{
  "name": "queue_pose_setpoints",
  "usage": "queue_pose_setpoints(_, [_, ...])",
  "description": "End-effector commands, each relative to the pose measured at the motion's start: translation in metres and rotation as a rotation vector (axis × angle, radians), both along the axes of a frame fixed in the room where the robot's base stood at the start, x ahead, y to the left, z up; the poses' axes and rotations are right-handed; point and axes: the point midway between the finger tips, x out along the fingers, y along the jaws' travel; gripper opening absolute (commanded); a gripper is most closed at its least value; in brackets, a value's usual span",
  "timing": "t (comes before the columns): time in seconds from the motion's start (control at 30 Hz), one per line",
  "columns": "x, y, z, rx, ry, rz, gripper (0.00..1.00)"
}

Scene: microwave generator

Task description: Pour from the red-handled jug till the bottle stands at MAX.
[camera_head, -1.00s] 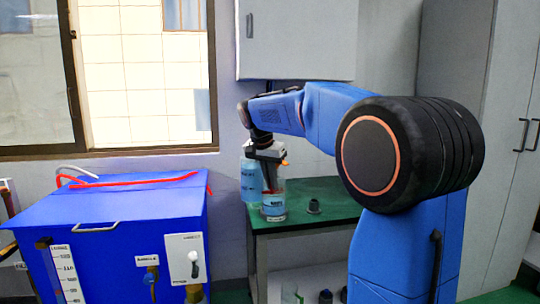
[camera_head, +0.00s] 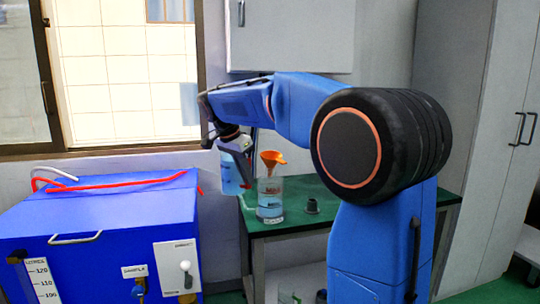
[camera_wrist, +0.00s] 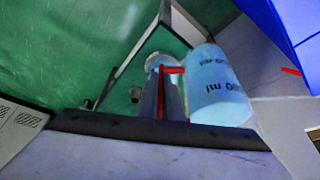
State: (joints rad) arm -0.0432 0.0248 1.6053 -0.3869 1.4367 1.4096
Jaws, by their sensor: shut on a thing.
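The jug (camera_head: 229,178) is a light-blue cylinder, roughly upright, held left of the table edge. My gripper (camera_head: 246,172) is on its right side.
A dark cap (camera_head: 311,206) sits on the green table (camera_head: 345,190) right of the bottle. A blue generator box (camera_head: 100,230) with a red hose (camera_head: 125,182) on top stands left. A grey wall cabinet (camera_head: 290,35) hangs above. The table's right part looks clear.

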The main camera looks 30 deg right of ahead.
Motion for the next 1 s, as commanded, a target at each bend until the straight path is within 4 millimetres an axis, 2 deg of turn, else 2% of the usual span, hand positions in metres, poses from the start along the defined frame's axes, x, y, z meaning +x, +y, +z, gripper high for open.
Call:
queue_pose_setpoints(0.27, [-0.001,-0.003,0.002,0.058,-0.019,-0.003,0.0])
queue_pose_setpoints(0.87, [-0.004,-0.014,0.008,0.341,-0.101,-0.001,0.0])
queue_pose_setpoints(1.0, [-0.004,-0.015,0.015,0.387,-0.112,0.001,0.0])
